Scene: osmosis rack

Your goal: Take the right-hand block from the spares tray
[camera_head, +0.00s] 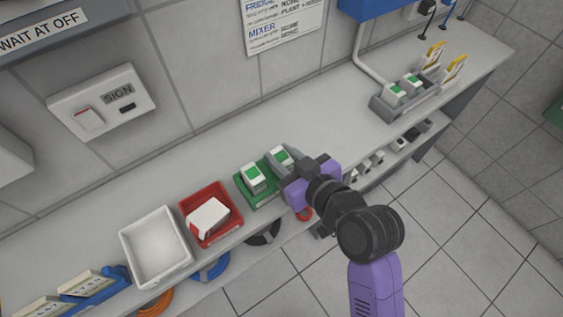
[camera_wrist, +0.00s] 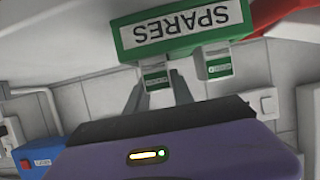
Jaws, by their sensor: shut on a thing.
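The green spares tray (camera_head: 262,205) stands on the counter near its front edge. In the wrist view the tray (camera_wrist: 122,36) appears upside down, with its SPARES label facing me. The right-hand block (camera_head: 279,157), white with a green face, is at the tray's right side; the wrist view shows it (camera_wrist: 157,77) between my fingers. My gripper (camera_head: 291,161) is shut on this block, and its fingers (camera_wrist: 157,90) lie on either side. The left-hand block (camera_head: 254,178) stands apart in the tray and also shows in the wrist view (camera_wrist: 218,66). I cannot tell whether the held block is clear of the tray floor.
A red tray (camera_head: 229,231) with a white item stands left of the spares tray, then an empty white tray (camera_head: 184,268). A grey rack (camera_head: 398,111) with green-faced blocks is at the far right. The counter between is clear. Coloured coils sit below the counter.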

